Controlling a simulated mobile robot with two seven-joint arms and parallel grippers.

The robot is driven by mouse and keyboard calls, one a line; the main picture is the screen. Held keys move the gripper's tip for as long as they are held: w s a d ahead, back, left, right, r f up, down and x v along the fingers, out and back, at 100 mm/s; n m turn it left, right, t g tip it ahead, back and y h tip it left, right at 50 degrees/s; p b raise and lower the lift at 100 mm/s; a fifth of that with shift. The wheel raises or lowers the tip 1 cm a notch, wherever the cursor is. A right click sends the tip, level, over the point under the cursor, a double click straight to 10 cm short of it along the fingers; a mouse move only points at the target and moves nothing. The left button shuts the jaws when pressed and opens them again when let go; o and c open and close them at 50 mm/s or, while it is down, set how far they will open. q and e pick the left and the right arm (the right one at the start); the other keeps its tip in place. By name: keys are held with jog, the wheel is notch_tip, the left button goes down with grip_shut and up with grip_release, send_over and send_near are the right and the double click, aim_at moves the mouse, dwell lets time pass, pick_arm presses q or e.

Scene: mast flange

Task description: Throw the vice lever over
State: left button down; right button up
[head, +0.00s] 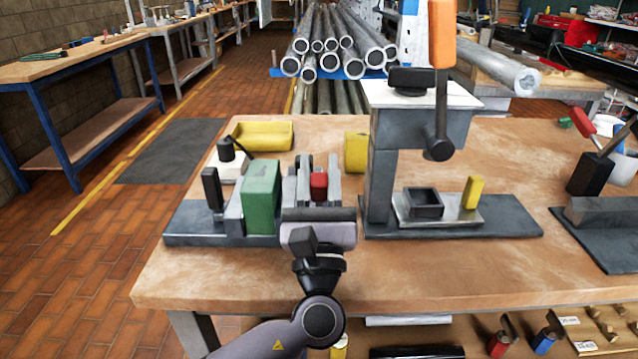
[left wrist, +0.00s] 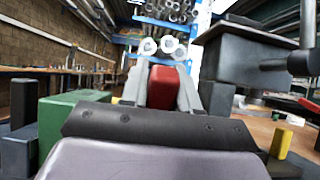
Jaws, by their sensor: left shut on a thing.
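The vice (head: 200,238) sits at the left front of the bench on a dark base, with a green block (head: 260,192) and a black upright piece (head: 211,188). My left gripper (head: 318,184) reaches over the front edge beside the green block. Its two grey fingers are shut on a red grip (head: 319,181), which looks like the end of the vice lever. The red grip also shows between the fingers in the left wrist view (left wrist: 163,86). The rest of the lever is hidden behind my gripper. My right gripper is not in view.
A press (head: 382,175) with an orange-handled lever (head: 441,42) stands just right of my gripper. A yellow tray (head: 264,135) and a yellow block (head: 355,152) lie behind the vice. A red-handled tool (head: 583,125) is at the right. The bench's front strip is clear.

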pick_arm(q)
jog(key=shift+s, duration=0.15)
dwell(0.4)
jog(key=c, duration=0.9)
grip_release()
jog(key=shift+b+v, duration=0.75)
jog(key=shift+v, duration=2.85)
